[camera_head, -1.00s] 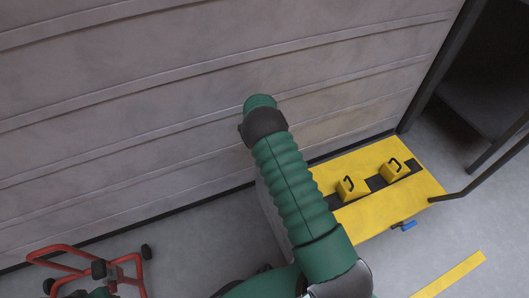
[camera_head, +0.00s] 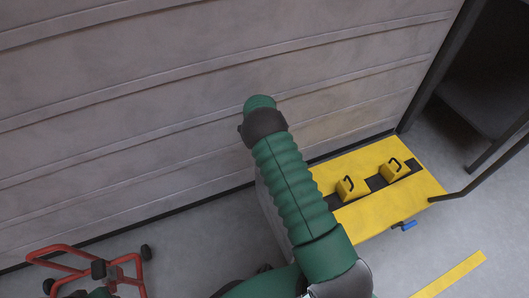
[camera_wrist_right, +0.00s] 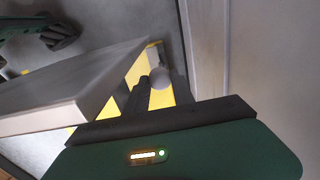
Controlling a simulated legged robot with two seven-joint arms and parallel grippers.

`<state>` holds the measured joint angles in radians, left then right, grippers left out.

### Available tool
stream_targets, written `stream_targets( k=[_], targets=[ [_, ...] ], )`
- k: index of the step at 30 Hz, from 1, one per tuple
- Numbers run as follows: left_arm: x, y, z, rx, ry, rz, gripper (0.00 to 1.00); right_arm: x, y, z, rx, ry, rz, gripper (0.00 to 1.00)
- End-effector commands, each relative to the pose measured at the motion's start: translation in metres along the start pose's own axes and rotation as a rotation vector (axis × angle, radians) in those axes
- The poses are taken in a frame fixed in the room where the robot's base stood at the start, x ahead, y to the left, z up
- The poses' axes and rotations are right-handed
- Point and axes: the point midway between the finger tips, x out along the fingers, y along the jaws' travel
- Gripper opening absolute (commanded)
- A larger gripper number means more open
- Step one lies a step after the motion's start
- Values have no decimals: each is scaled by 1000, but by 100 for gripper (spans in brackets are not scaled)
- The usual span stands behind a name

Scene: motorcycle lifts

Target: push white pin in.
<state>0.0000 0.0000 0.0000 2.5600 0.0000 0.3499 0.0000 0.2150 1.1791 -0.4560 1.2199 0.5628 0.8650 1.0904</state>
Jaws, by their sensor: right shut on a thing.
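The white pin (camera_wrist_right: 162,79) shows as a pale round end between the dark fingers of my right gripper (camera_wrist_right: 158,87) in the right wrist view. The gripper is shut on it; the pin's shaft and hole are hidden. In the head view a green arm of mine rises across the middle and hides its gripper and the pin. A dark shape (camera_wrist_right: 60,36) beside green parts at the upper left of the wrist view may be my left gripper; its jaws are unclear.
A yellow platform (camera_head: 392,207) with two yellow blocks (camera_head: 351,189) with black handles stands by the wall, right of my arm. A blue-ended part (camera_head: 408,225) sticks out at its front. A red frame (camera_head: 62,250) is at lower left. A grey panel (camera_wrist_right: 75,88) lies close left of the gripper.

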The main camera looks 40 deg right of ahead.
Motion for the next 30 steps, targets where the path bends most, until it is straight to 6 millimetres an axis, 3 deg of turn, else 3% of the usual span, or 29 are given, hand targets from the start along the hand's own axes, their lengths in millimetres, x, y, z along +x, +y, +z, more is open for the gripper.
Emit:
stream_targets(
  k=[6, 15, 16, 21, 30],
  targets=[
    [13, 0, 3, 0, 0, 0, 36, 39, -2, 5, -2, -7, -3, 0],
    [12, 0, 3, 0, 0, 0, 36, 44, -2, 6, -3, -9, -4, 0],
    [12, 0, 3, 0, 0, 0, 36, 44, -2, 6, -3, -9, -4, 31],
    [12, 0, 3, 0, 0, 0, 36, 44, -2, 4, -2, -6, -3, 52],
    [11, 0, 3, 0, 0, 0, 36, 41, -1, 2, -1, -3, -2, 52]
  ],
)
